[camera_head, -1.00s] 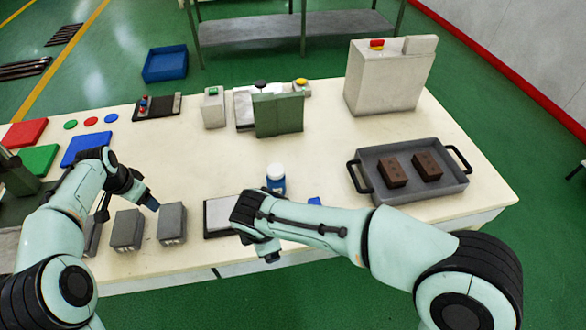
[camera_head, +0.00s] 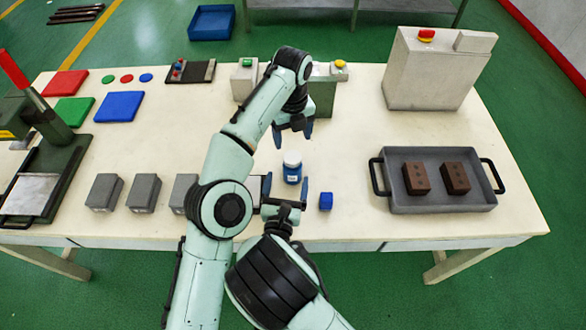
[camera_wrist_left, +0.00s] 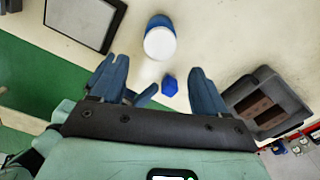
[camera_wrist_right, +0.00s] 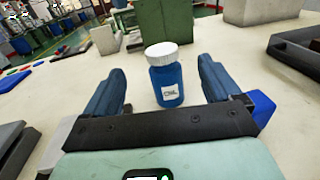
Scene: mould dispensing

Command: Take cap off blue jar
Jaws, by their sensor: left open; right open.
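The blue jar (camera_head: 292,174) stands upright on the table with its white cap (camera_head: 292,158) on. My left gripper (camera_head: 294,131) is open and empty above and behind the jar. In the left wrist view the jar's white cap (camera_wrist_left: 160,44) is seen from above, beyond the open fingers. My right gripper (camera_head: 286,190) is open in front of the jar, low near the table. In the right wrist view the labelled blue jar (camera_wrist_right: 167,82) and its cap (camera_wrist_right: 161,50) stand between and just beyond the open fingers, with no clear contact.
A small blue block (camera_head: 326,201) lies right of the jar, close to my right gripper. A grey tray (camera_head: 440,204) with two brown bricks stands further right. Grey blocks (camera_head: 144,193) are at left. A green box (camera_head: 322,95) stands behind.

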